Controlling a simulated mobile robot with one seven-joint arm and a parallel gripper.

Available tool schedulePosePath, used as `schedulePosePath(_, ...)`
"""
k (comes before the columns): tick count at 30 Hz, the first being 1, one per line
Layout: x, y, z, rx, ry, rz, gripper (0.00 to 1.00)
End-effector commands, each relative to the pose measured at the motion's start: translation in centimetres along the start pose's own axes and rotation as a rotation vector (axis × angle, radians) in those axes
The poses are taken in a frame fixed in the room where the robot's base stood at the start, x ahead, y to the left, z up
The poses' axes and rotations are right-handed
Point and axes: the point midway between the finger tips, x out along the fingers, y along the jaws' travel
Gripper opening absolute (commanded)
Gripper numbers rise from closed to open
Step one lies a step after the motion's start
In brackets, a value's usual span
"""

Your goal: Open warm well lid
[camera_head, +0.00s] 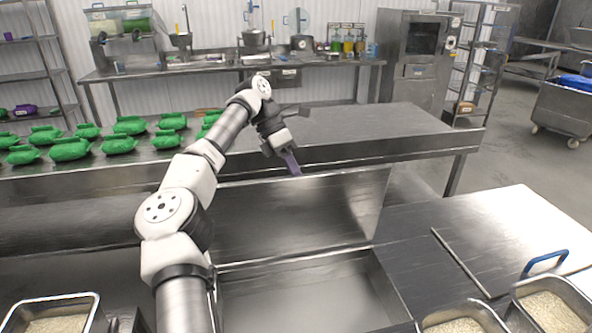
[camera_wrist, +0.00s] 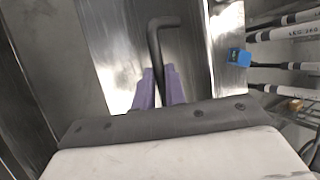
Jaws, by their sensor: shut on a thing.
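The warm well lid (camera_head: 315,208) is a bare steel panel. It stands raised and steeply tilted behind an open rectangular well (camera_head: 310,297) in the near counter. My gripper (camera_head: 292,164) is at the lid's upper edge, its purple fingers pointing down. In the wrist view my gripper (camera_wrist: 159,84) is shut on the dark, bent lid handle (camera_wrist: 154,48), with a finger on either side of it. The steel lid (camera_wrist: 110,40) lies behind the handle there. In the head view the handle cannot be made out.
Behind the lid, a steel table (camera_head: 375,125) holds several green bags (camera_head: 70,149). Pans of rice stand at the front left (camera_head: 58,324) and front right (camera_head: 548,310). A flat steel sheet (camera_head: 520,235) lies on the right counter. The table's right part is clear.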

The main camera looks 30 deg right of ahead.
Motion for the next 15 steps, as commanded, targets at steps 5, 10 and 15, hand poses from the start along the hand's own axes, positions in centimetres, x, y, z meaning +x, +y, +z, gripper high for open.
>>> schedulePosePath(5, 0.65, 0.9, -0.53, -0.02, 0.012, -0.022, 0.0)
schedulePosePath(10, 0.64, 1.06, -0.55, -0.023, 0.011, -0.028, 0.0)
schedulePosePath(15, 0.64, 1.08, -0.58, -0.023, 0.012, -0.029, 0.0)
